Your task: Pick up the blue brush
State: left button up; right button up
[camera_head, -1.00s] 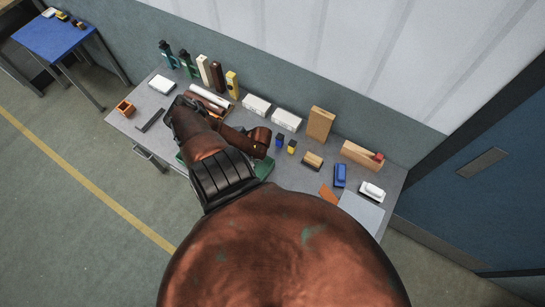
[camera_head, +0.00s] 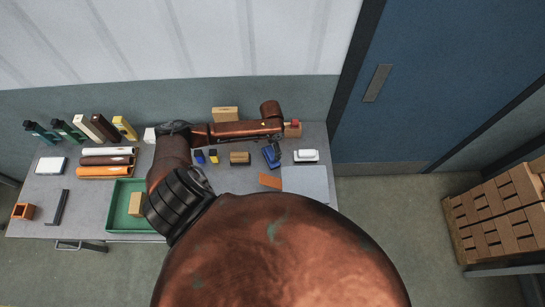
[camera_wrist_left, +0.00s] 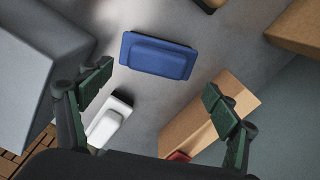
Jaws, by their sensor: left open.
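The blue brush (camera_head: 272,156) lies on the right part of the grey workbench (camera_head: 225,190). In the left wrist view the blue brush (camera_wrist_left: 158,56) is whole, with its blue back up and a dark base, beyond the fingertips and near the top middle. My left gripper (camera_wrist_left: 157,98) is open, its two green-padded fingers apart with nothing between them. In the head view my left arm reaches right across the bench, ending close above the brush, and hides most of the gripper. My right gripper is in neither view.
A white brush (camera_head: 306,156) lies right of the blue one. A wooden block (camera_wrist_left: 222,112) with a red item (camera_wrist_left: 179,156) is close by. A wooden brush (camera_head: 240,158), a grey sheet (camera_head: 305,182) and a green tray (camera_head: 119,204) are also on the bench. The wall stands behind.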

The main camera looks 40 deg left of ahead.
aim_at(271, 152)
pick_arm(q)
jog(key=shift+s+f+p, duration=0.15)
jog(key=shift+f+p, duration=0.15)
jog(key=shift+f, duration=1)
jog(key=shift+s+f+p, duration=0.15)
jog(key=shift+f+p, duration=0.15)
jog(key=shift+f, duration=1)
jog(key=shift+d, duration=0.1)
jog(key=c, duration=1.5)
notch_tip(271, 152, up, 10)
jog(key=shift+r+b, duration=0.1)
jog(key=shift+b, duration=0.5)
